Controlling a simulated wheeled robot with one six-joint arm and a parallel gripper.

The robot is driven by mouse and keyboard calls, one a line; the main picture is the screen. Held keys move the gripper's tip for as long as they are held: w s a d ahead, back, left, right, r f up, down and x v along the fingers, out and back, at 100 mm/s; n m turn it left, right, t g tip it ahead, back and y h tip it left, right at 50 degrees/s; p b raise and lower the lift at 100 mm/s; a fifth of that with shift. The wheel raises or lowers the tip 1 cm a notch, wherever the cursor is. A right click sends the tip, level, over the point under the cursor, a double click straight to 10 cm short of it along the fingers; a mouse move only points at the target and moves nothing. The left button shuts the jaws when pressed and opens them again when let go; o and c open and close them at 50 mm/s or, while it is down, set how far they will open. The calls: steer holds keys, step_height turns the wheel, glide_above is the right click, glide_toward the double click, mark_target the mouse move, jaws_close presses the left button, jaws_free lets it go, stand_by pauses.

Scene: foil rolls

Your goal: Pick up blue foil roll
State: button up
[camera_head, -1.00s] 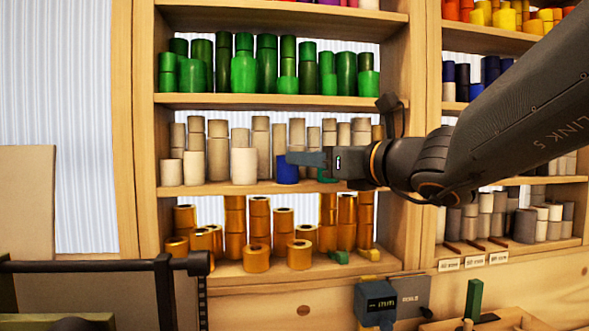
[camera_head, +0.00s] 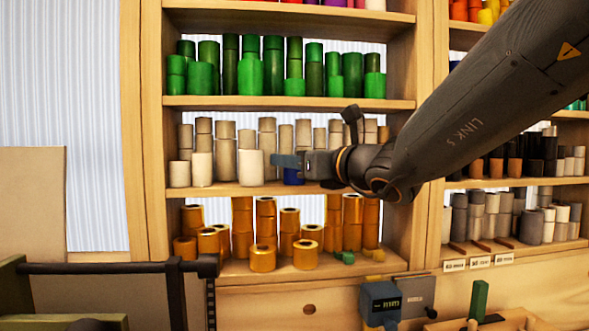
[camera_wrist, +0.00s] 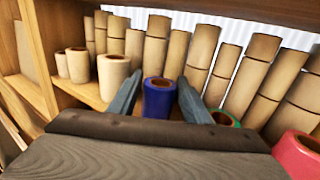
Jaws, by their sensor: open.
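The blue foil roll (camera_wrist: 159,98) stands upright on the middle shelf among cream rolls. In the wrist view it sits between the two open fingers of my gripper (camera_wrist: 160,92), with its hollow top facing up. Its lower part is hidden behind my gripper body. In the head view only a small piece of the blue roll (camera_head: 293,177) shows below my gripper (camera_head: 280,161), which reaches in from the right at shelf height. I cannot tell whether the fingers touch the roll.
Cream rolls (camera_head: 250,168) stand to the left and behind. A green roll (camera_wrist: 224,120) and a red roll (camera_wrist: 298,155) stand right of the fingers. Green rolls (camera_head: 249,74) fill the shelf above, gold rolls (camera_head: 262,258) the one below. A wooden upright (camera_head: 427,130) bounds the right side.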

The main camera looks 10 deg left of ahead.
steer(key=c, duration=0.8)
steer(key=shift+c, duration=0.2)
steer(key=shift+r, duration=0.15)
